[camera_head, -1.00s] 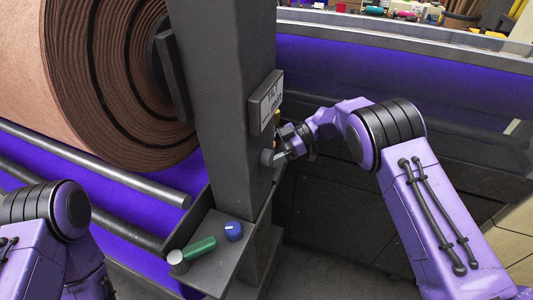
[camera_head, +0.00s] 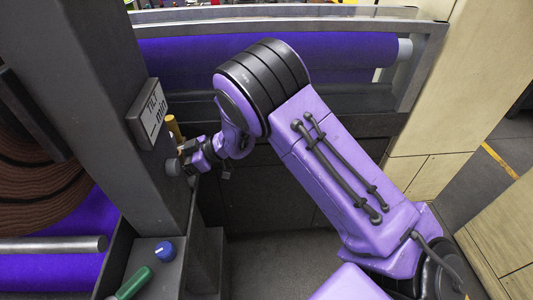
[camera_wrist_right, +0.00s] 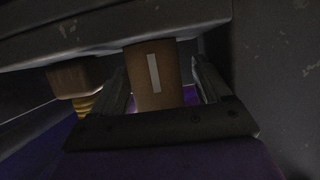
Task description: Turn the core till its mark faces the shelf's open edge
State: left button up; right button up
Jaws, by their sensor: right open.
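In the right wrist view a brown cylinder, which looks like the core (camera_wrist_right: 165,88), carries a pale upright strip as its mark (camera_wrist_right: 153,73). The mark faces my wrist camera. My right gripper (camera_wrist_right: 163,75) is open, with one finger on each side of the core; contact cannot be told. In the head view my right gripper (camera_head: 183,158) is beside the dark post, below the tilt sign (camera_head: 150,115); the core is not clear there. A dark slab (camera_wrist_right: 110,30) crosses the top of the wrist view; I cannot tell whether it is the shelf. My left gripper is out of view.
The dark post (camera_head: 105,100) stands close to the left of my right gripper. A grey knob (camera_head: 172,167) is beside the gripper, and an ochre piece (camera_head: 174,127) is just above. A ledge (camera_head: 171,278) holds a blue cap (camera_head: 165,251) and a green cylinder (camera_head: 134,284).

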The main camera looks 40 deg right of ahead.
jog(key=b+v, duration=0.2)
jog(key=v, duration=0.9)
jog(key=s+d+f+m+t+h+b, duration=0.15)
jog(key=f+m, duration=0.35)
jog(key=f, duration=0.5)
jog(key=s+f+m+t+h+b, duration=0.2)
jog(key=f+m+h+b, duration=0.15)
jog(key=f, duration=0.65)
jog(key=s+d+f+m+g+h+b, duration=0.1)
jog(key=s+d+f+m+h, duration=0.1)
jog(key=s+f, duration=0.4)
jog(key=s+d+f+m+g+h+b, duration=0.1)
jog(key=s+d+f+m+h+b, duration=0.1)
jog(key=s+f, duration=0.5)
jog(key=shift+d+f+m+g+h, duration=0.35)
jog(key=shift+f+m+h, duration=0.55)
jog(key=shift+f+m, duration=0.5)
jog(key=shift+f, duration=0.15)
